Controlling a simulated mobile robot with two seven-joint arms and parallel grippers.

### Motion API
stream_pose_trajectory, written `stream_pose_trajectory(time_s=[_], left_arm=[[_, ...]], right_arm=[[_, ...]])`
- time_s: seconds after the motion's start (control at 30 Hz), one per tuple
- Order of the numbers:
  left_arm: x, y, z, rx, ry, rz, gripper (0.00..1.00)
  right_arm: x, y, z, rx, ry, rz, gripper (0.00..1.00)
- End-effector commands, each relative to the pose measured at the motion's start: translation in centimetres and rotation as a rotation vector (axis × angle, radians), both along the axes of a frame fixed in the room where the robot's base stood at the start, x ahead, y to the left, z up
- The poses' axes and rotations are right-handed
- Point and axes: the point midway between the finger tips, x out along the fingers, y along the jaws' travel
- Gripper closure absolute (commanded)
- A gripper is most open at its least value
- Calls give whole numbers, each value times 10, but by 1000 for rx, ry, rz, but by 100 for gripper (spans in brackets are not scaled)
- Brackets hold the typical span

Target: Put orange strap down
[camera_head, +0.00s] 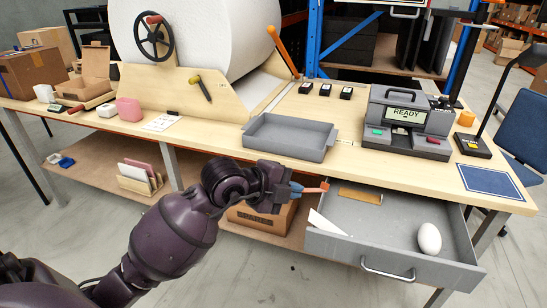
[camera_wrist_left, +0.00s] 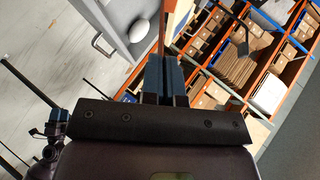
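The orange strap (camera_head: 316,188) is at the fingertips of my left gripper (camera_head: 297,188), held over the left edge of the open grey drawer (camera_head: 336,253). In the left wrist view, the strap (camera_wrist_left: 162,32) runs as a thin strip out from between the blue fingers of my left gripper (camera_wrist_left: 163,75), which are closed on it. The part of the strap between the fingers is hidden. My right gripper is in neither view.
The drawer holds a white egg-shaped object (camera_head: 429,239), a brown flat piece (camera_head: 360,196) and a white wedge (camera_head: 326,224). A grey tray (camera_head: 290,137) and a grey machine reading "READY" (camera_head: 408,114) stand on the bench. A cardboard box (camera_head: 262,217) sits on the lower shelf.

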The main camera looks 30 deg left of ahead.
Motion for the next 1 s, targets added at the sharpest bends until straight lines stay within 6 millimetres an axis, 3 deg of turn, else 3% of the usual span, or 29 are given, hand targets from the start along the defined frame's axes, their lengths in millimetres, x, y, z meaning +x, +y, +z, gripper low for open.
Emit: stream_pose_trajectory(time_s=[0.03,0.17,0.5,0.8,1.0], left_arm=[[18,13,-12,10,11,18,100],[55,42,-2,11,11,80,100],[133,111,52,10,11,298,100],[170,159,114,8,9,504,100],[179,182,154,5,7,623,100]], right_arm=[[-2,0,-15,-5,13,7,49],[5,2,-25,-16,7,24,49],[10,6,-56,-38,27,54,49],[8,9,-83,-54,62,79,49],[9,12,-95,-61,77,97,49]])
